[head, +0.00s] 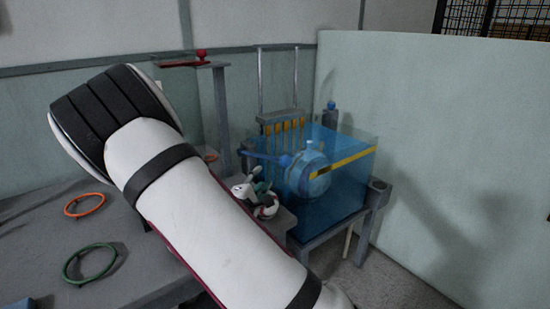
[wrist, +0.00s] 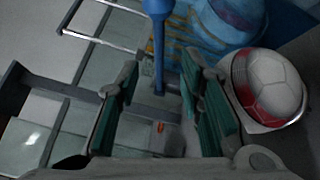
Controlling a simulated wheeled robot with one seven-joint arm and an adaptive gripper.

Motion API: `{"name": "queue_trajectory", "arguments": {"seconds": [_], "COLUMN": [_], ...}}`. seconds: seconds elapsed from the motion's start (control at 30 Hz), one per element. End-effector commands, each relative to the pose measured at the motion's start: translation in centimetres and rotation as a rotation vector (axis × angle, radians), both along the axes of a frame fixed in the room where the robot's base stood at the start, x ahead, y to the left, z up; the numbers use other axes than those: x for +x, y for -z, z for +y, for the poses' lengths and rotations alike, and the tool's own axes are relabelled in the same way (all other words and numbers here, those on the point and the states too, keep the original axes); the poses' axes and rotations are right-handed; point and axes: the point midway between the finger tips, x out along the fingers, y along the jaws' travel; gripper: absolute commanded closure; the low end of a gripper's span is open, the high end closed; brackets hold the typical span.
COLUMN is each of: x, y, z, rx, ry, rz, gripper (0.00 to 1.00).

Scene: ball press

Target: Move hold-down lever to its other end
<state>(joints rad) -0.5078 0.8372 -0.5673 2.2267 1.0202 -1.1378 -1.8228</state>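A blue lever (head: 262,157) with a round blue knob sticks out at the left of the blue see-through box; I take it to be the hold-down lever. In the wrist view a blue bar (wrist: 158,35), seemingly this lever, reaches down between the fingers of my gripper (wrist: 160,75). The fingers with green pads stand apart on either side of it, and I see no clear contact. In the head view my gripper (head: 255,184) is just below the lever, partly behind my arm.
The blue box (head: 345,185) stands on a grey stand at the right. A red-and-white ball (wrist: 272,85) sits beside my right finger. Orange (head: 85,205) and green (head: 90,264) rings lie on the table.

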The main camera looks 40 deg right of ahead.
Motion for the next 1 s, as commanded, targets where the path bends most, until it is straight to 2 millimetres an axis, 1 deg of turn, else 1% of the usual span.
{"name": "queue_trajectory", "arguments": {"seconds": [0.17, 0.4, 0.6, 0.8, 1.0], "x": [1.3, 4.3, 6.5, 7.9, 8.4], "y": [0.1, 0.1, 0.1, 0.1, 0.0], "z": [-1.9, -5.6, -8.4, -10.1, -10.6], "rx": [0.0, -0.001, 0.0, 0.0, 0.001], "ry": [0.004, 0.003, 0.003, 0.002, 0.0], "rz": [-0.001, -0.003, -0.002, -0.001, -0.001], "gripper": [0.65, 0.65, 0.65, 0.65, 0.65]}}
